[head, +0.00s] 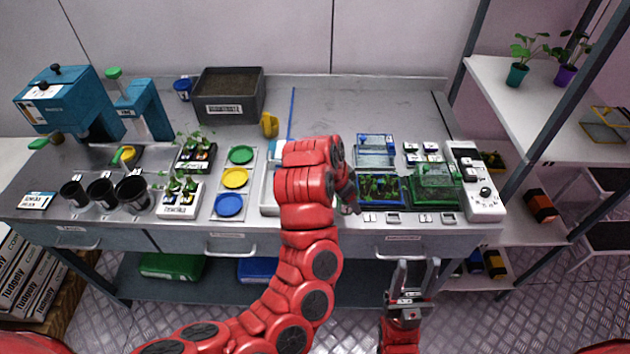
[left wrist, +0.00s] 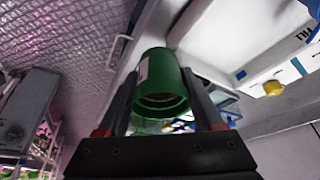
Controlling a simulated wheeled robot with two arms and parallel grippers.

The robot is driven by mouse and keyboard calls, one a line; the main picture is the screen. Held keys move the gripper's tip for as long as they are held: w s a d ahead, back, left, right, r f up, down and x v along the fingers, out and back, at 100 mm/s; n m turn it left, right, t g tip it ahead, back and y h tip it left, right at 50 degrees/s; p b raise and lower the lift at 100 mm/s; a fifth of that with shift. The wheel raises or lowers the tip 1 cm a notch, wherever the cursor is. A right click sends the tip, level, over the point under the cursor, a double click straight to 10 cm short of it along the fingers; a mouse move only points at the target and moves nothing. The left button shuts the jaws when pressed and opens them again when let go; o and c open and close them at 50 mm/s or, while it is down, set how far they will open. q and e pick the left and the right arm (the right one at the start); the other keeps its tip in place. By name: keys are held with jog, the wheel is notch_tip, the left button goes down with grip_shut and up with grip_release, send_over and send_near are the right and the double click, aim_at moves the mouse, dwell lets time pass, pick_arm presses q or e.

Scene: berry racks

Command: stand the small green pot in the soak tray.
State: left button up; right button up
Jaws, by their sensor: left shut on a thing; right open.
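The small green pot (left wrist: 158,72) shows in the left wrist view, its round opening turned toward the camera and a pale label on its side. My left gripper (left wrist: 157,92) is shut on it, one finger on each side. In the head view my red left arm reaches over the bench and hides the pot. A pale, shallow tray (head: 268,198), possibly the soak tray, shows only in part behind that arm. My right gripper (head: 411,275) is open and empty, in front of the bench's front edge.
Left of the arm stand a strip of green, yellow and blue discs (head: 234,178), seedling packs (head: 180,197) and black pots (head: 132,194). To the right are a blue planted tray (head: 381,190), a green covered tray (head: 436,187) and a white control box (head: 474,182).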

pick_arm(q)
jog(key=shift+w+a+f, duration=0.2)
jog(key=shift+w+a, duration=0.9)
jog(key=shift+w, duration=0.15)
jog(key=w+a, duration=0.1)
jog(key=w, duration=0.1)
jog(key=w+a+p, duration=0.1)
jog(key=w, duration=0.1)
jog(key=w+a+p, duration=0.1)
jog(key=w+a, duration=0.1)
jog(key=shift+w+a+f, duration=0.1)
jog(key=shift+w+f, duration=0.3)
jog(key=shift+f+p, duration=0.25)
jog(key=shift+p, duration=0.25)
notch_tip(320, 180, down, 3)
jog(key=shift+r+p, duration=0.15)
jog(key=shift+p, duration=0.7)
jog(key=shift+f, duration=0.2)
jog(key=shift+f+b, duration=0.15)
jog(key=shift+b, duration=0.15)
jog(key=o, duration=1.3)
